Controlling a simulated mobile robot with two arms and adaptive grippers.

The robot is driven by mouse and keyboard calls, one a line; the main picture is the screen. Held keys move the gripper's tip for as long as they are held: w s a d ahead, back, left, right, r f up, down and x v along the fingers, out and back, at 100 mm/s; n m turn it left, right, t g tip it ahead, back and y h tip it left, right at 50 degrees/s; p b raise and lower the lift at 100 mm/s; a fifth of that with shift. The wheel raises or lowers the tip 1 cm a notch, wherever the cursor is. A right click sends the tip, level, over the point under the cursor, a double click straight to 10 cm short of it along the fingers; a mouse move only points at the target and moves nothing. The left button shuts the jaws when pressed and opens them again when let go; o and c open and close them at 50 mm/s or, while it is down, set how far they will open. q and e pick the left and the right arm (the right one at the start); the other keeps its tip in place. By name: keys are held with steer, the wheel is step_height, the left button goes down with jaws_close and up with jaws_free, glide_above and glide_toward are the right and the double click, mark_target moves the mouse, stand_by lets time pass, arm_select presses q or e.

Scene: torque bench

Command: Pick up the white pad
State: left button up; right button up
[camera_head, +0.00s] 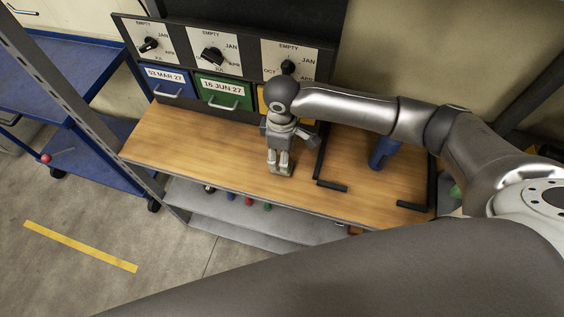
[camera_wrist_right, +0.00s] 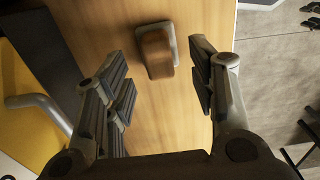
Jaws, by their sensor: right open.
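In the right wrist view, a small block with a pale grey rim and a brownish face (camera_wrist_right: 156,54) lies on the wooden bench top. It is the only pad-like thing there, but its face does not look clearly white. My right gripper (camera_head: 278,163) points down over the bench in front of the drawers. In the wrist view its fingers (camera_wrist_right: 160,72) are spread, with bare wood between them and the block towards the top of the gap. They grip nothing. In the head view I cannot make out the block near the fingertips. My left gripper is not in view.
Behind stand blue (camera_head: 168,82), green (camera_head: 222,92) and yellow drawers under dial panels. Black bars (camera_head: 331,185) and a blue cylinder-like object (camera_head: 383,153) are on the bench's right. The bench's left part (camera_head: 180,135) is clear. A blue cart (camera_head: 95,160) stands at left.

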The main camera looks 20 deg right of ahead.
step_height(320, 180, down, 4)
steer(key=shift+w+r+p, duration=0.1)
steer(key=shift+p, duration=0.2)
steer(key=shift+f, duration=0.2)
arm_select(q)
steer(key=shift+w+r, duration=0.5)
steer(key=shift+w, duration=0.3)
arm_select(e)
steer(key=c, duration=1.1)
